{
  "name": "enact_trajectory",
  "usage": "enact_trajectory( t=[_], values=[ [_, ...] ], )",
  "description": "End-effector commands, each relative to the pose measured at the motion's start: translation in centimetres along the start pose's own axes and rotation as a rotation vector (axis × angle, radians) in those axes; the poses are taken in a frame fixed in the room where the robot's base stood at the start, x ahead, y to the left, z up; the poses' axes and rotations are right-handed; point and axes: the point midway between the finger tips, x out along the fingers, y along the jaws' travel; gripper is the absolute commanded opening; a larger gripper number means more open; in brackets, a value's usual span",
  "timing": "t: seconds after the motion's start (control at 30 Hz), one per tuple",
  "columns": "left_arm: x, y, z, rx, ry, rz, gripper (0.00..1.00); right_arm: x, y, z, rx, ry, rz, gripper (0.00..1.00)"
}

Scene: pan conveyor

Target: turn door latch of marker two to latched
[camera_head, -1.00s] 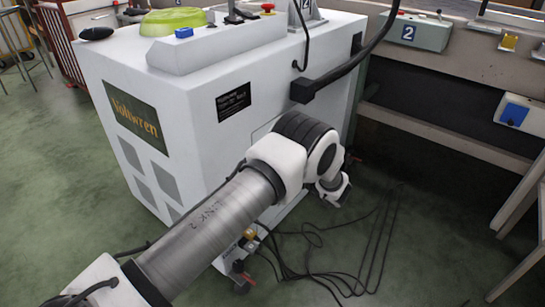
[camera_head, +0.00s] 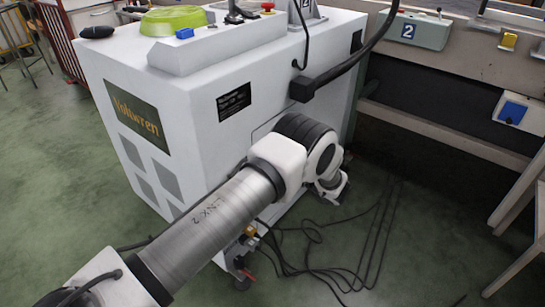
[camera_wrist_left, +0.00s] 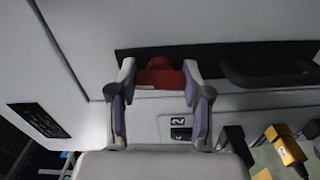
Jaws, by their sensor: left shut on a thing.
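A red latch piece (camera_wrist_left: 158,78) sits on the pale cabinet face in the left wrist view, against a dark strip. My left gripper (camera_wrist_left: 159,70) is shut on it, with one finger on each side of it. A small plate marked 2 (camera_wrist_left: 181,126) is just below the latch, partly hidden by the gripper. In the head view my left arm crosses in front of the white cabinet (camera_head: 185,95). The gripper and the latch are hidden there. My right gripper is in neither view.
A dark handle (camera_wrist_left: 270,75) is right of the latch, and yellow and black parts (camera_wrist_left: 285,145) lie below it. Loose cables (camera_head: 320,245) lie on the green floor. A black hose (camera_head: 345,72) runs from the cabinet. A beige bench frame stands at the right.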

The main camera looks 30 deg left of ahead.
Motion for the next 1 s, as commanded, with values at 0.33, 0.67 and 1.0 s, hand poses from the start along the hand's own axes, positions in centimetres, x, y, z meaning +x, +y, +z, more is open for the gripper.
enact_trajectory(
  t=[0.33,0.67,1.0],
  values=[
    [0.02,0.0,0.02,-0.12,0.0,0.0,0.14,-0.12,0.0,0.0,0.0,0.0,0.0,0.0],
    [0.02,-0.01,0.02,-0.133,0.0,0.0,0.14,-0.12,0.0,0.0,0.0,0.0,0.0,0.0],
    [0.01,-0.01,0.01,-0.131,0.0,0.0,0.75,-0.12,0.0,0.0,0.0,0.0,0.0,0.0]
  ],
)
